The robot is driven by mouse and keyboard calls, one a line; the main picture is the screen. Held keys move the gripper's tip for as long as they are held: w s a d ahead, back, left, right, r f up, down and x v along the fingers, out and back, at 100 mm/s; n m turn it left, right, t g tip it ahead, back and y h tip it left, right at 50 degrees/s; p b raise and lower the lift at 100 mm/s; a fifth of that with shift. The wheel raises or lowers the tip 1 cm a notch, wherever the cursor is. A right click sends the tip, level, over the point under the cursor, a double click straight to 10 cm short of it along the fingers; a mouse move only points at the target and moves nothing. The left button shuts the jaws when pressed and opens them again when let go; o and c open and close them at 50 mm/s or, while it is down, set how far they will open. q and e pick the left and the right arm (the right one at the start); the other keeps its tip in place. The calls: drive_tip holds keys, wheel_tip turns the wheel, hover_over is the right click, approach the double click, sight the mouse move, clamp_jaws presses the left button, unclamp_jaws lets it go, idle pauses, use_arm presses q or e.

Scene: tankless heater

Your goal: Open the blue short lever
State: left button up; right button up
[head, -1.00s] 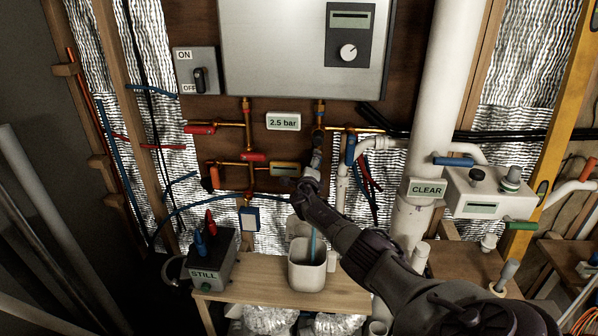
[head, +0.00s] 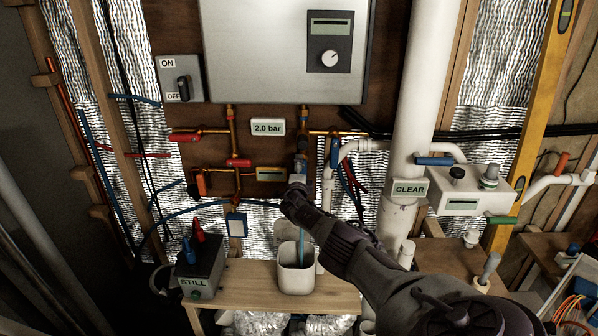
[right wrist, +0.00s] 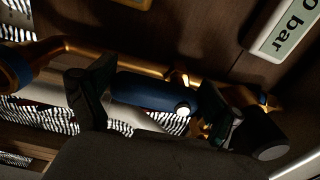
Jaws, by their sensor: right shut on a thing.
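The blue short lever (right wrist: 150,91) lies across the middle of the right wrist view, between the two fingers of my right gripper (right wrist: 160,100). The gripper is shut on it, one dark finger at each end. In the head view my right gripper (head: 298,182) reaches up to the copper piping below the heater. The lever's exact angle is hard to tell. My left gripper is not in view.
A display (head: 267,127) reads 2.0 bar. Red-handled valves (head: 186,136) and another blue handle (head: 334,152) sit close by on the pipes. A white container (head: 296,278) stands on the wooden bench below. A box (head: 203,270) reads STILL; a label (head: 410,190) reads CLEAR.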

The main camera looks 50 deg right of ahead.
drive_tip(key=shift+f, duration=0.1)
drive_tip(key=o, duration=1.5)
drive_tip(key=v, duration=1.2)
